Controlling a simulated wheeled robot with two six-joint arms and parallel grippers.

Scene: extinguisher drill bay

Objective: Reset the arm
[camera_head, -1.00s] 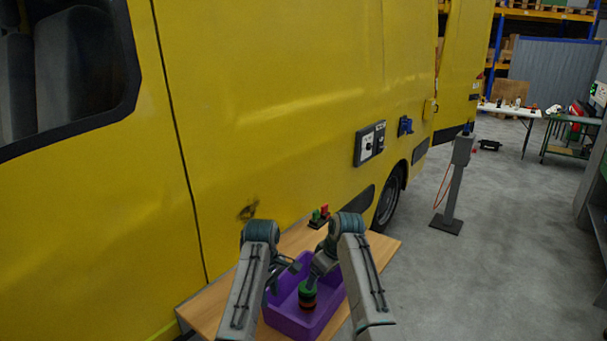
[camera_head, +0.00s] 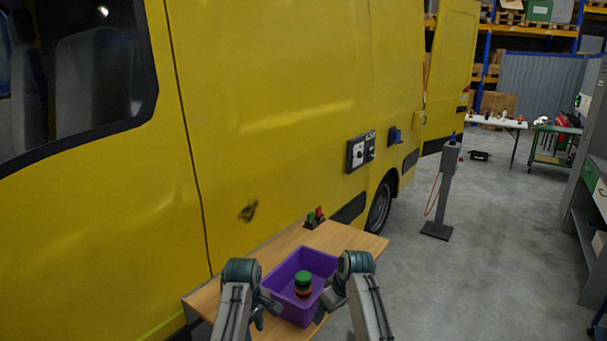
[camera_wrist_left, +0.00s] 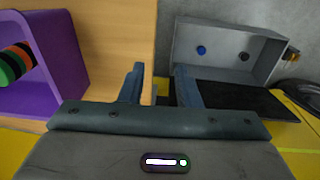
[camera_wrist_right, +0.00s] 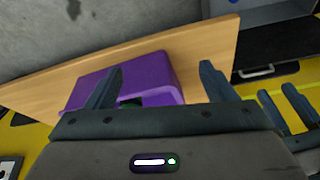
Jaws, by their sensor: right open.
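My left gripper (camera_head: 267,314) is open and empty, beside the near left side of the purple bin. Its fingers (camera_wrist_left: 158,88) stand apart in the left wrist view. My right gripper (camera_head: 326,304) is open and empty at the bin's near right side, its fingers (camera_wrist_right: 160,85) apart in the right wrist view. The purple bin (camera_head: 272,285) stands on the wooden table. A round stacked piece in green, orange and black (camera_head: 303,284) sits inside the bin. It also shows at the left of the left wrist view (camera_wrist_left: 14,65).
A black holder with a green and a red piece (camera_head: 315,217) stands at the wooden table's (camera_head: 346,240) far edge. The yellow van (camera_head: 290,110) rises close behind the table. A grey post (camera_head: 446,190) stands beyond it.

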